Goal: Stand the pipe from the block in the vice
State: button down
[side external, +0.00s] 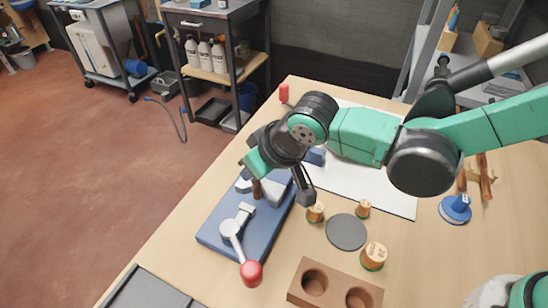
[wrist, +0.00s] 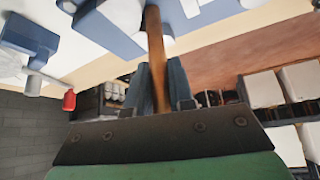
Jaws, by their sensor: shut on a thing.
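My gripper (wrist: 160,88) is shut on the copper pipe (wrist: 155,35); its two fingers flank the pipe in the wrist view. In the side view my gripper (side external: 262,168) is over the far part of the vice. The vice has a blue base (side external: 211,232), grey jaws and a red-knobbed handle (side external: 250,272). A short length of the pipe (side external: 257,189) shows below my gripper, by the jaws. I cannot tell whether its end is between them. The brown block (side external: 335,290) has two round holes, both empty, at the front.
A white sheet (side external: 385,195) lies under my arm. A blue-based stand (side external: 455,209) is at the right. A red-topped thing (side external: 284,93) stands at the far table edge.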

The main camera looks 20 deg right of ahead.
jog(key=c, duration=0.7)
grip_release()
jog(key=v, duration=0.5)
jog(key=s+d+m+h, duration=0.1)
jog(key=d, duration=0.7)
jog(key=s+d+r+m+h, duration=0.1)
jog(key=s+d+m, duration=0.1)
jog(key=d, duration=0.6)
jog(key=s+d+r+m+t, duration=0.1)
jog(key=d+m, duration=0.1)
jog(key=d, duration=0.6)
jog(key=shift+s+r+h, duration=0.2)
jog(key=shift+s+h, duration=0.05)
jog(key=shift+h, duration=0.15)
